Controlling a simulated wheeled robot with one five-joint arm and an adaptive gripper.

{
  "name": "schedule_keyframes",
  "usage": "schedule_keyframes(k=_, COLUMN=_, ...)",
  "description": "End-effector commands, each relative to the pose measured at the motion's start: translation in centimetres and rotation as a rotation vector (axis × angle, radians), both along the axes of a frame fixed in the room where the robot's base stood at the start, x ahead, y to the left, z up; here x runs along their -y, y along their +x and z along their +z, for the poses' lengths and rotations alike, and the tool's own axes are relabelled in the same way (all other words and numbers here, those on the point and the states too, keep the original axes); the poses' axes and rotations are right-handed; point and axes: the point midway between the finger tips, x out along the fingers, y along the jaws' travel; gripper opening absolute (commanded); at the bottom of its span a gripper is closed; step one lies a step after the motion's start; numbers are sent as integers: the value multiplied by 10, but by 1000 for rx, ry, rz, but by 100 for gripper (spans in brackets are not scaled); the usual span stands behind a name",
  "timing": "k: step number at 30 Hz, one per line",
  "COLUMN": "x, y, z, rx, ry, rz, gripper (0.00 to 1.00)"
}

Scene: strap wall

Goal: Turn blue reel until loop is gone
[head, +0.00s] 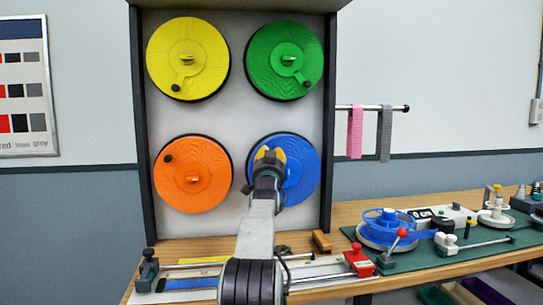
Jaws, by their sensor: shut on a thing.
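The blue reel (307,165) is the lower right one of the disc-shaped reels on the upright panel. My gripper (269,155), with yellow fingertips, is in front of its middle and shut. The central grip it appears to hold is hidden behind the fingers. A small dark knob shows at the reel's lower left edge. My arm covers the reel's lower left part. A blue strap (190,283) lies flat on the pale track on the bench below; my arm hides where it runs to the right. I cannot make out a raised loop in it.
Yellow (205,45), green (304,70) and orange (210,190) reels share the panel. Pink (355,133) and grey (385,135) straps hang from a rod at right. A red-topped clamp (359,262) and a blue spool (384,222) stand on the bench at right.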

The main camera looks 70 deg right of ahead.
Motion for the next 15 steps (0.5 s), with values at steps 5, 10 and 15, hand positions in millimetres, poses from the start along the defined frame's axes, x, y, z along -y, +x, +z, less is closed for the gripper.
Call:
schedule_keyframes(k=5, x=-4, y=2, z=10, rx=6, ry=-19, rz=4, gripper=32)
schedule_keyframes(k=10, x=-3, y=1, z=6, rx=4, ry=-12, rz=3, gripper=45)
schedule_keyframes(k=15, x=-2, y=1, z=4, rx=3, ry=-8, rz=2, gripper=45)
